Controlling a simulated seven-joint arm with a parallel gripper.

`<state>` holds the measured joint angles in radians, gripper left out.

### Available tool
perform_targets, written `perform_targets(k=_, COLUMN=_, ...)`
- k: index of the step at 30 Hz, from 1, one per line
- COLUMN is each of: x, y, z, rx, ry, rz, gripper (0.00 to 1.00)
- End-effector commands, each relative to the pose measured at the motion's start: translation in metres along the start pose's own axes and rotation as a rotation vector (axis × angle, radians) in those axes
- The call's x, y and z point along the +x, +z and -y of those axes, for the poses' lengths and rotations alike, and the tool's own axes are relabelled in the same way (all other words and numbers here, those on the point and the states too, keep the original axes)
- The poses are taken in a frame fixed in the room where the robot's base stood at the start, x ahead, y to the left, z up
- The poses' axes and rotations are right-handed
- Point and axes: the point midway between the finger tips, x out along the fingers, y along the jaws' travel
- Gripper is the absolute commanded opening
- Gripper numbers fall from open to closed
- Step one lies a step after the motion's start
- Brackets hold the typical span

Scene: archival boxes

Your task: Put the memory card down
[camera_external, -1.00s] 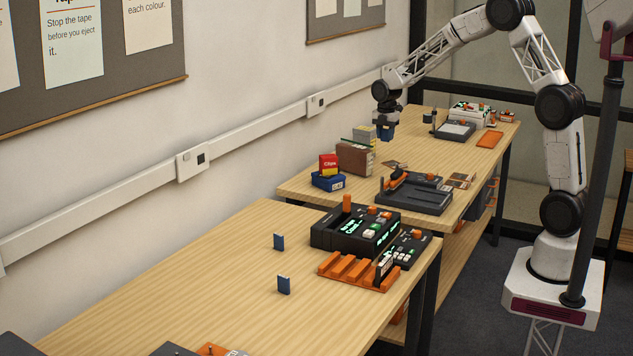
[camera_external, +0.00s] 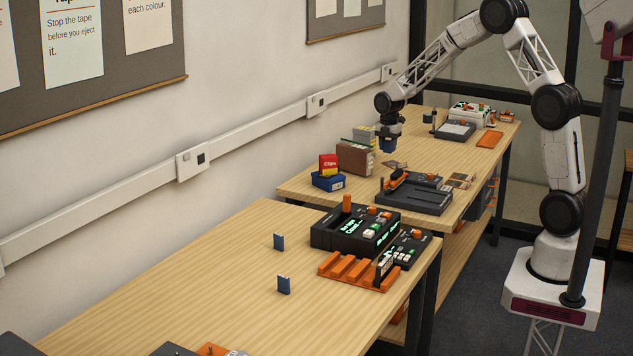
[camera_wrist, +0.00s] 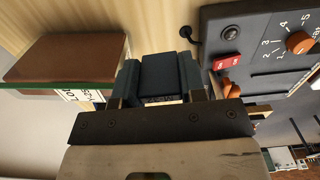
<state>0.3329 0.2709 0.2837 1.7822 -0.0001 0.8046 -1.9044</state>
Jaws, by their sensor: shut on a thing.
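My gripper (camera_external: 388,144) hangs above the far part of the bench, over the area between the brown box and the black deck. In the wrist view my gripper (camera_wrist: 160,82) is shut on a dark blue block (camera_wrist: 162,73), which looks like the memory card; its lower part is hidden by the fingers. A small blue shape shows at the gripper's tip in the external view, too small to make out well. Two similar blue cards, a farther one (camera_external: 279,241) and a nearer one (camera_external: 284,285), stand upright on the near table.
A brown box (camera_external: 355,158) stands left of my gripper and shows in the wrist view (camera_wrist: 68,58). A black deck (camera_external: 425,198) sits nearer on the same bench. A dark panel with orange knobs (camera_wrist: 265,45) is at the right of the wrist view. Bare wood lies between.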

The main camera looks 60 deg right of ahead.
Motion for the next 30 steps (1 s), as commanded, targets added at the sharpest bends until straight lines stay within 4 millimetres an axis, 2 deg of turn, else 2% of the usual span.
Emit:
perform_targets(k=5, x=0.01, y=0.0, z=0.0, rx=0.0, ry=-0.002, rz=-0.001, gripper=0.15)
perform_targets(k=16, x=0.056, y=0.0, z=0.0, rx=0.0, ry=-0.001, rz=0.0, gripper=0.15)
perform_targets(k=30, x=0.064, y=0.0, z=0.0, rx=0.0, ry=0.0, rz=0.0, gripper=0.15)
